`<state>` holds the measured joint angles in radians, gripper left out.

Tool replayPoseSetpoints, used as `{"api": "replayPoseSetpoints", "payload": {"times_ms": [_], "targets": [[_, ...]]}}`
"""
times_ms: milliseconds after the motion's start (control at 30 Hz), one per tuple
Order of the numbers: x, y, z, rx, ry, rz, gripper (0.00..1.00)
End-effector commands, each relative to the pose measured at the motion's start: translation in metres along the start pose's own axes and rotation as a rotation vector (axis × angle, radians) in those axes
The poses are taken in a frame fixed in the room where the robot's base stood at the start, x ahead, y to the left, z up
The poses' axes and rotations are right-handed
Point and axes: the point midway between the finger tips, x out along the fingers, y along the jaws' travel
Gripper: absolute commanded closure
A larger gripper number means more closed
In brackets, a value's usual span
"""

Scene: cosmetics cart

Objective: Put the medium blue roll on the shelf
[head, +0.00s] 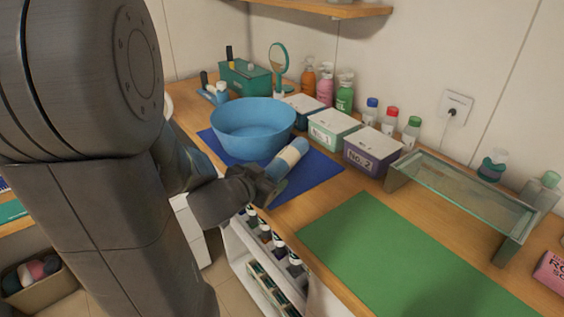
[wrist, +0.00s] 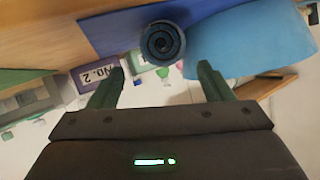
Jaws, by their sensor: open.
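A blue roll with a pale band (head: 288,158) lies on the blue mat (head: 318,177), just in front of the blue bowl (head: 253,125). In the wrist view the roll (wrist: 162,42) is seen end-on as a dark blue ring beside the bowl (wrist: 250,48). My gripper (head: 266,186) is at the near end of the roll, over the mat's front edge. In the wrist view my gripper (wrist: 158,78) is open, with the roll beyond its fingertips and nothing held. A low glass-topped shelf (head: 465,188) stands at the right of the counter.
Boxes marked No. 1 (head: 332,128) and No. 2 (head: 371,151) stand behind the mat, with several bottles along the wall. A bare green mat (head: 395,255) lies in front of the glass shelf. A wooden wall shelf (head: 335,8) is above. A bottle rack (head: 270,250) is below the counter edge.

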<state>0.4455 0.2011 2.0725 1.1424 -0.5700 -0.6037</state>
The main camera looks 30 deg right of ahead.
Motion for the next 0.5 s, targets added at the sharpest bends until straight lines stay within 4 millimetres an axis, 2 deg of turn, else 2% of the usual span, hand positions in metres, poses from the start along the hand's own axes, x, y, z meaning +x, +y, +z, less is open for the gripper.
{"api": "replayPoseSetpoints", "payload": {"times_ms": [33,100,367,500], "targets": [[0.011,0.002,0.003,0.000,-0.001,0.003,0.27],[0.021,0.001,0.002,0.001,-0.001,0.002,0.27],[0.041,0.000,0.000,0.000,-0.001,0.001,0.27],[0.062,-0.003,-0.002,0.001,-0.001,0.001,0.27]]}}
